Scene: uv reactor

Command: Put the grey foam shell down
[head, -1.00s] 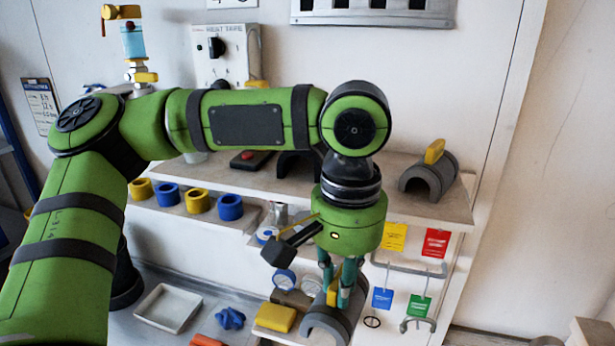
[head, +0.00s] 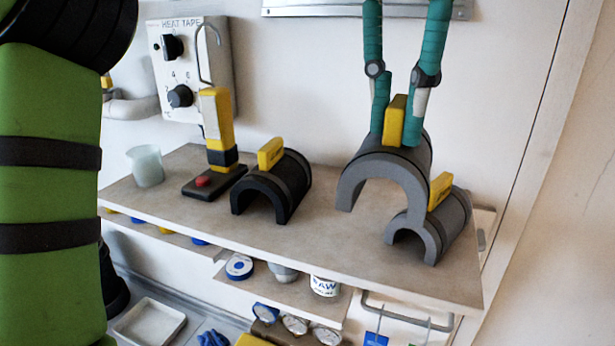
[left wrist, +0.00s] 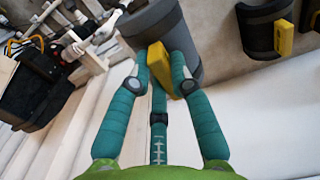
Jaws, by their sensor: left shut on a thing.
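My left gripper (head: 397,125) is shut on the yellow handle (head: 394,118) of the larger grey foam shell (head: 385,170). The shell is an arch with its open side down, over the right part of the upper shelf (head: 330,240). In the left wrist view, the fingers (left wrist: 160,80) flank the yellow handle (left wrist: 157,62), with the grey shell (left wrist: 160,35) beyond. A smaller grey shell (head: 432,225) with a yellow handle sits in front and to the right, partly overlapping the held one in the picture.
A dark shell (head: 272,188) with a yellow handle stands left of the held shell, with bare shelf between. Farther left are a yellow-and-black tool on a dark base (head: 215,183) and a translucent cup (head: 146,165). A control box (head: 188,70) is on the wall behind.

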